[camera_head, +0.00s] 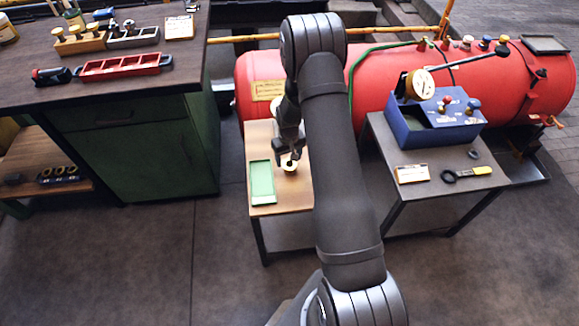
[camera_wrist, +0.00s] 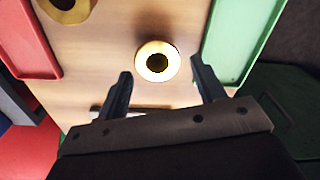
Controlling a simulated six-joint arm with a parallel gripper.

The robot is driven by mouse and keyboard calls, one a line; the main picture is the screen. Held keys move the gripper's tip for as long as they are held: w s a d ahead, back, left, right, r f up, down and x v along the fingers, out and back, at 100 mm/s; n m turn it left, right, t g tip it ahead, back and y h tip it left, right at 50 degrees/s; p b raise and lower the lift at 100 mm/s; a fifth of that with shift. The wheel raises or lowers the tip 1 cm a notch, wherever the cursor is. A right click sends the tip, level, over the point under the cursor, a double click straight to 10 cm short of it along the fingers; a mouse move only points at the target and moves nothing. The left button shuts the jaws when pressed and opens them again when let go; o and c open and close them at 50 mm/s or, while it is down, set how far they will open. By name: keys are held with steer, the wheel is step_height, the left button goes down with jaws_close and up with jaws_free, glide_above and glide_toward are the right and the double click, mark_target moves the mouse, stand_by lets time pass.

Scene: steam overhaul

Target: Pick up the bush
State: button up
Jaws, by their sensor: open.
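A brass bush (camera_wrist: 157,62), a pale gold ring with a dark bore, stands on the small wooden bench (camera_head: 277,208). In the head view the bush (camera_head: 289,166) shows just below my gripper (camera_head: 291,156). In the wrist view my gripper (camera_wrist: 161,68) is open and empty, with one finger to each side of the bush and a gap on both sides. I cannot tell how high the fingertips are above the bench. A second brass ring (camera_wrist: 68,10) is cut off at the top left of the wrist view.
A green tray (camera_head: 262,182) lies on the bench, to the right in the wrist view (camera_wrist: 228,40). A red tray (camera_wrist: 28,40) is at the left there. A grey table (camera_head: 412,165) with a blue box (camera_head: 436,125) stands to the right. A red boiler (camera_head: 375,85) is behind.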

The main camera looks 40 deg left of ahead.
mark_target(290, 162)
step_height(290, 162, down, 5)
steer(key=shift+w+d+r, duration=0.1)
steer(key=shift+w+d, duration=0.05)
steer(key=c, duration=1)
steer(key=shift+r, duration=0.15)
steer(key=shift+r, duration=0.55)
step_height(290, 162, up, 2)
steer(key=shift+r, duration=0.25)
steer(key=w+d+r+m, duration=0.3)
steer(key=d+r+m, duration=0.1)
steer(key=d, duration=1)
steer(key=w+d+r+m, duration=0.4)
steer(key=d, duration=1)
steer(key=w+d+r+m, duration=0.4)
steer(key=d, duration=1)
steer(key=shift+r+m, duration=0.25)
steer(key=shift+m, duration=0.05)
